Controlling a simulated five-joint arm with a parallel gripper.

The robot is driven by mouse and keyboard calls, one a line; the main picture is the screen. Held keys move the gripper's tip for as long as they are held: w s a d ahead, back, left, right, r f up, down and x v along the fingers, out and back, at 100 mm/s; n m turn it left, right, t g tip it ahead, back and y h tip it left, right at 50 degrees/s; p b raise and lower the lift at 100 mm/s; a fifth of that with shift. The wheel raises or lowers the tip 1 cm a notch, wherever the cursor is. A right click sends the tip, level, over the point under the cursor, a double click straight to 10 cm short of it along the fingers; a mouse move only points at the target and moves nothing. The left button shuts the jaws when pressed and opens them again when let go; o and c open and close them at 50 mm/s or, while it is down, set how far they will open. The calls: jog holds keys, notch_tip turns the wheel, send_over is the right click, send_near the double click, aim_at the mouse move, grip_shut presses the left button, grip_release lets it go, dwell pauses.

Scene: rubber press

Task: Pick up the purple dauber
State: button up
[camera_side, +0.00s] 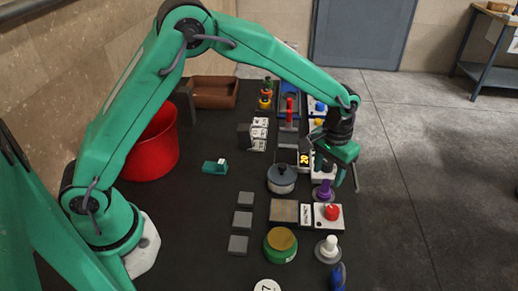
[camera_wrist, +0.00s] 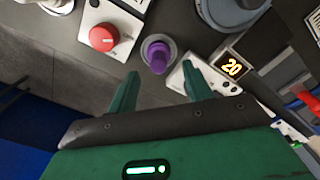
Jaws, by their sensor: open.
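The purple dauber (camera_side: 325,190) stands upright on a round grey base near the right edge of the dark table. In the wrist view the purple dauber (camera_wrist: 158,57) shows top centre, just beyond and between the fingertips. My gripper (camera_side: 338,172) is close above and behind it in the side view. Its two green fingers (camera_wrist: 160,80) are apart, with nothing between them. The fingers do not appear to touch the dauber. In the side view the gripper overlaps the area just above the dauber, so the exact gap is hard to tell.
A white-topped dauber (camera_side: 328,248) stands nearer the camera. A red bucket (camera_side: 152,146) is far left.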

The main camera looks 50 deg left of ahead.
aim_at(327, 181)
jog(key=shift+f, duration=2.35)
grip_shut()
